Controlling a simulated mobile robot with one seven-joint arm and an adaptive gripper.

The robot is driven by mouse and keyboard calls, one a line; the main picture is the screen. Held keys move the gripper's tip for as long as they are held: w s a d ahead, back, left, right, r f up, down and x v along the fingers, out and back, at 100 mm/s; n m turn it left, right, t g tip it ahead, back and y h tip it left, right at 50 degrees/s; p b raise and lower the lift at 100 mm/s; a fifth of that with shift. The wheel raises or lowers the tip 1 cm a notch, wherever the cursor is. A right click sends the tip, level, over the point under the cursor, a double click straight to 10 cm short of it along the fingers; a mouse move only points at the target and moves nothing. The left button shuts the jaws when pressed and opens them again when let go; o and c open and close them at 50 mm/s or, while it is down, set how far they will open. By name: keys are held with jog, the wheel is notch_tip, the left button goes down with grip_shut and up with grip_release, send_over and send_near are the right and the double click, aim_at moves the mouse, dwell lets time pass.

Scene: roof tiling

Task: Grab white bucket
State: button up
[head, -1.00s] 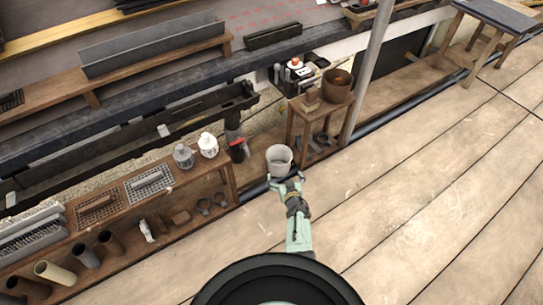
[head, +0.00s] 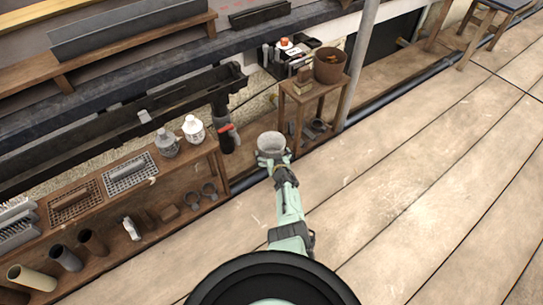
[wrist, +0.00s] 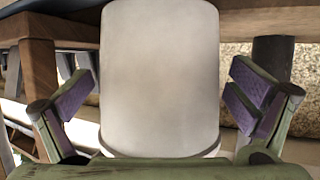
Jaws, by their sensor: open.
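The white bucket (head: 271,144) is a pale cup-shaped vessel, upright and open at the top, between the two low wooden benches in the head view. In the wrist view the bucket (wrist: 160,80) fills the middle, close to the camera. My gripper (head: 274,161) is at the bucket's near side. In the wrist view my gripper (wrist: 165,98) is open, with one purple-padded finger on each side of the bucket. A gap shows between each pad and the bucket wall. The bucket's lower part is hidden by my gripper in the head view.
A small wooden table (head: 309,93) with a brown pot (head: 330,65) stands right of the bucket. A pole (head: 361,60) rises behind. The plank floor (head: 430,170) at right is clear.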

jog(key=shift+f+b+x, duration=0.2)
jog(key=shift+b+x, duration=0.45)
jog(key=shift+x, duration=0.25)
jog(key=shift+w+r, duration=0.1)
jog(key=shift+w, duration=0.05)
jog(key=c, duration=1)
jog(key=shift+r, duration=0.1)
jog(key=shift+c, duration=0.2)
